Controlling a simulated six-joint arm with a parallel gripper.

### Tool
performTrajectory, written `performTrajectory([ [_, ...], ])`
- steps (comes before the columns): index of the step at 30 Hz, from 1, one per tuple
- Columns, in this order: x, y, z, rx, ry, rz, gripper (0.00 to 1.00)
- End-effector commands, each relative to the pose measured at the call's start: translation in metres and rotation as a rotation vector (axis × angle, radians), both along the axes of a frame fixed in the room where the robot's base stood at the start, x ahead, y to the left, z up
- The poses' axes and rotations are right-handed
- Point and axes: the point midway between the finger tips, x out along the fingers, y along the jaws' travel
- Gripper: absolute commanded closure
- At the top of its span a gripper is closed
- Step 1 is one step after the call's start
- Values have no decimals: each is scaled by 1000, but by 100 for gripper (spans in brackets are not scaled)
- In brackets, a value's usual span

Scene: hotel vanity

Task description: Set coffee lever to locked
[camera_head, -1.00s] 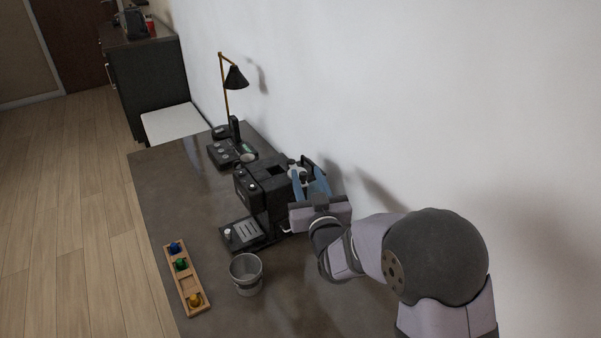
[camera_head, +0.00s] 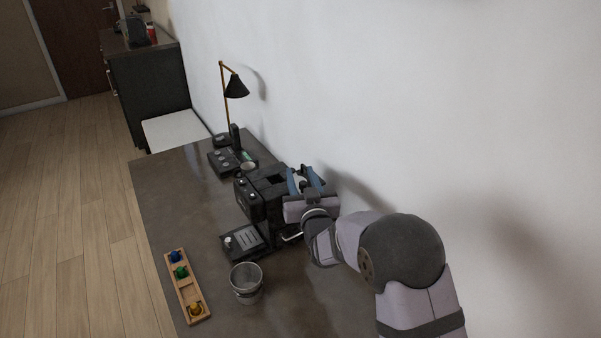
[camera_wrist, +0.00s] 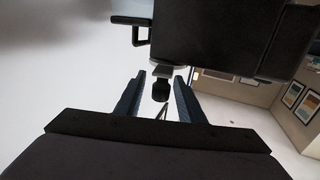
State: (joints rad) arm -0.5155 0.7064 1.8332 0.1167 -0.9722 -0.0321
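The black coffee machine (camera_head: 252,199) stands on the dark desk. My gripper (camera_head: 303,176) is at the upper right side of it, with its blue fingers pointing toward the machine. In the wrist view, my gripper (camera_wrist: 160,80) is open. A short black knob, seemingly the lever (camera_wrist: 161,88), sticks out below the dark machine body (camera_wrist: 210,35) and sits between the fingers. A gap shows on both sides, so it is not gripped. A black bracket-like handle (camera_wrist: 132,22) juts out at the machine's left. The lever is hidden in the head view, and its setting cannot be told.
A grey metal cup (camera_head: 246,283) and a wooden tray (camera_head: 184,290) with coloured pieces stand in front of the machine. A black lamp (camera_head: 236,86) and a control box (camera_head: 222,162) are behind it. The white wall runs close along the right.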

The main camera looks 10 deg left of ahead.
Motion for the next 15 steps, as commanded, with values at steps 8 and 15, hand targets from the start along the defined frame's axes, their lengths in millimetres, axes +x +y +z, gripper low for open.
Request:
performTrajectory([
  [8, 9, 4, 0, 0, 0, 0, 65],
  [15, 9, 4, 0, 0, 0, 0, 69],
])
